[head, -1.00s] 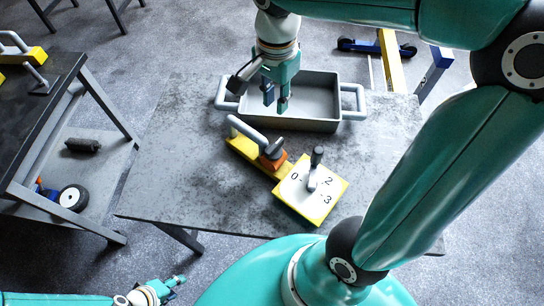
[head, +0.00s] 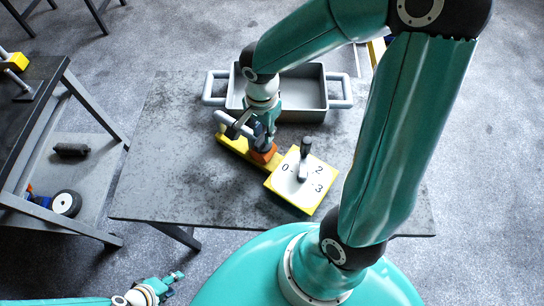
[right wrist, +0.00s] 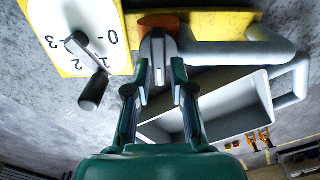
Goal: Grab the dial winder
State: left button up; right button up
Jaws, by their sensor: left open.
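The dial winder, a grey crank with a dark upright knob (head: 305,149), sits on a white dial plate with yellow edges (head: 288,189). The crank knob also shows at upper left in the right wrist view (right wrist: 93,91). My right gripper (head: 262,138) is low over the yellow base, left of the dial. In the right wrist view its fingers (right wrist: 158,88) are spread on either side of a rounded grey part (right wrist: 158,50) by an orange block; contact cannot be told. The crank is outside these fingers. My left gripper (head: 166,285) is open and empty at the bottom left, away from the table.
A grey tray with side handles (head: 337,104) stands behind the yellow base (head: 232,146) on the grey table (head: 165,180). A grey bar handle (head: 223,119) rises from the base. The table is clear left of it. A dark workbench (head: 40,90) stands at left.

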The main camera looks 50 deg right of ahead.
jog(key=shift+f, duration=1.4)
grip_shut()
jog(key=shift+r, duration=0.1)
